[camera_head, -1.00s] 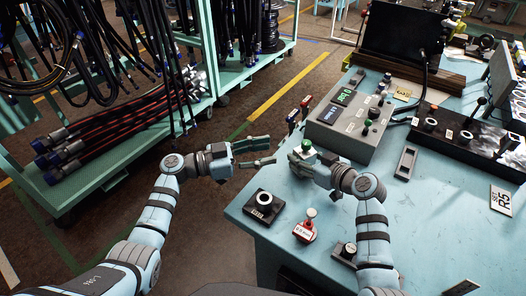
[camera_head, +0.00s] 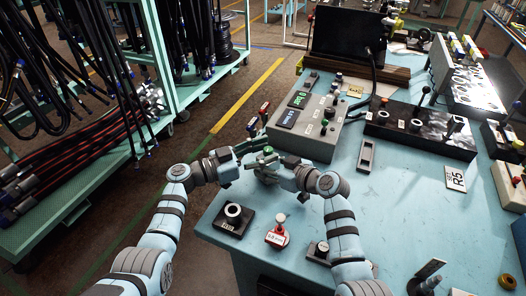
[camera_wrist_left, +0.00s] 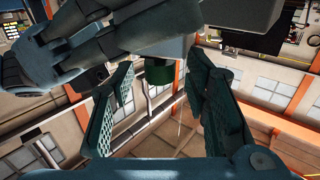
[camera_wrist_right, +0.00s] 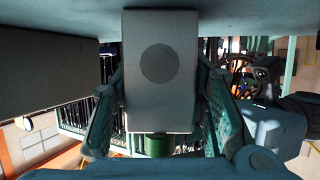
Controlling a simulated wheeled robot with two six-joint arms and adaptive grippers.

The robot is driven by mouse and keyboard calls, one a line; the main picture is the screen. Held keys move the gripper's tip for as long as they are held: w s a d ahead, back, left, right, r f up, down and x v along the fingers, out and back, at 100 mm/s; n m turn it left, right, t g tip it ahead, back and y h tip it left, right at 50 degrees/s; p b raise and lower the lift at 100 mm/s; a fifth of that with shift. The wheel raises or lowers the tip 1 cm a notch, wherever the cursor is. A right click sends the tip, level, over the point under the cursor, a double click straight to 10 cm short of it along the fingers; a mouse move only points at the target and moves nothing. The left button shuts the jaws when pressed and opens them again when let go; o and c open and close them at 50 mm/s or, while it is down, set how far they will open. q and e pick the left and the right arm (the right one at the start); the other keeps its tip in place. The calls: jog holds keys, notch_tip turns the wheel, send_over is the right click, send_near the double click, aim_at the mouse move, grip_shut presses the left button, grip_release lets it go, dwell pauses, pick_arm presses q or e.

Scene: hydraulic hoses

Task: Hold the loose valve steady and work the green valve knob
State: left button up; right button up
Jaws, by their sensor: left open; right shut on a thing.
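The loose valve is a pale grey block, filling the middle of the right wrist view (camera_wrist_right: 160,80), with a green knob (camera_head: 267,151) on top. My right gripper (camera_head: 270,170) is shut on the valve body and holds it at the table's left edge. The knob also shows in the right wrist view (camera_wrist_right: 158,146), below the block. My left gripper (camera_head: 246,158) is open, with its fingers on either side of the knob in the left wrist view (camera_wrist_left: 158,72). A gap shows between each finger and the knob there. In the head view the left fingers partly overlap the valve.
A grey control box (camera_head: 310,120) with buttons stands just behind the valve. A black ring stand (camera_head: 232,218) and a red tagged gauge-like part (camera_head: 277,237) sit in front on the blue table (camera_head: 375,220). A hose rack (camera_head: 75,170) stands left. The table's middle is mostly clear.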

pick_arm(q)
jog(key=shift+c, duration=0.6)
grip_shut()
jog(key=shift+w+a+f+m+g, duration=0.1)
jog(key=shift+w+f+m+g, duration=0.1)
jog(key=shift+m+g, duration=0.3)
jog(key=shift+s+r+g+h, duration=0.1)
jog(key=shift+g+h, duration=0.4)
jog(key=shift+o, duration=0.6)
grip_release()
